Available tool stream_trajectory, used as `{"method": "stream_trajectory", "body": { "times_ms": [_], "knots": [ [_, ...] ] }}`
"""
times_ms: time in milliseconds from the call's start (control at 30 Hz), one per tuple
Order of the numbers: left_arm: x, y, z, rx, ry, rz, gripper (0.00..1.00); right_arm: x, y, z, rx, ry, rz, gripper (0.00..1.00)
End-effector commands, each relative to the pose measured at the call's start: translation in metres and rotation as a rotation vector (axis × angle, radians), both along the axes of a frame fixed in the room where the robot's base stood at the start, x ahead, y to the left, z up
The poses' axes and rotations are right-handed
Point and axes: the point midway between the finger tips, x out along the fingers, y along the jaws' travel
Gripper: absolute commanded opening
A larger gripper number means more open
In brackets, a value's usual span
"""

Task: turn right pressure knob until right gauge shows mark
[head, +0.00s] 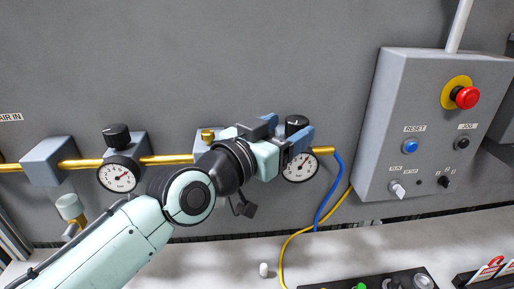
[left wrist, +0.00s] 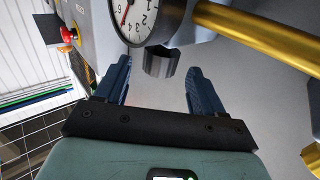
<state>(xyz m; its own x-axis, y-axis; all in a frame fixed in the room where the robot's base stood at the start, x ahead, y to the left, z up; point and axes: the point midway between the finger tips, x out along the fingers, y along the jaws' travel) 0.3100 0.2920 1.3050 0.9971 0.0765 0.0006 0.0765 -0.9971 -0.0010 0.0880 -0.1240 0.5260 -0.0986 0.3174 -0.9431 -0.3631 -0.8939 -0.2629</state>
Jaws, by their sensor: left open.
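The right pressure knob (head: 297,121) is black and stands above the right gauge (head: 299,168), a white dial with a black rim. My left gripper (head: 291,132) comes in from the left with its blue fingers open at this knob. In the left wrist view, the knob (left wrist: 160,62) lies between the two fingertips, with a gap on both sides. The right gauge (left wrist: 137,18) is cut off by the top edge there, and its red needle shows. I cannot make out a target mark on the dial. My right gripper is not in view.
A brass pipe (head: 165,160) runs along the grey wall. A left knob (head: 117,135) and left gauge (head: 119,174) sit on it. A grey control box (head: 423,135) with a red emergency button (head: 466,97) stands right. Blue (head: 328,198) and yellow (head: 297,238) hoses hang below the right gauge.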

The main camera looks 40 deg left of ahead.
Motion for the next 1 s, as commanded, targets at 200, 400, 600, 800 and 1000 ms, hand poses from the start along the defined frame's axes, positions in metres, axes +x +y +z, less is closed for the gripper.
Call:
{"method": "stream_trajectory", "body": {
  "times_ms": [200, 400, 600, 800, 1000],
  "knots": [
    [-0.052, -0.004, 0.0, 0.001, -0.005, 0.001, 0.69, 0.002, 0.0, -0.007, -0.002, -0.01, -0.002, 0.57],
    [-0.082, -0.006, 0.0, -0.001, -0.003, 0.001, 0.69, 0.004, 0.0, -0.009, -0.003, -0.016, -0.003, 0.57],
    [-0.093, -0.007, 0.0, 0.0, -0.001, 0.001, 0.69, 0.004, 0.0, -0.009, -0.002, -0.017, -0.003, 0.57],
    [-0.093, -0.007, 0.0, 0.0, -0.001, 0.0, 0.69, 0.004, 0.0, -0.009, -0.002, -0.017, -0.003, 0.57],
    [-0.093, -0.007, 0.0, 0.0, -0.001, 0.0, 0.69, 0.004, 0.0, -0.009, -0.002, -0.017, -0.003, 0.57]
  ]
}}
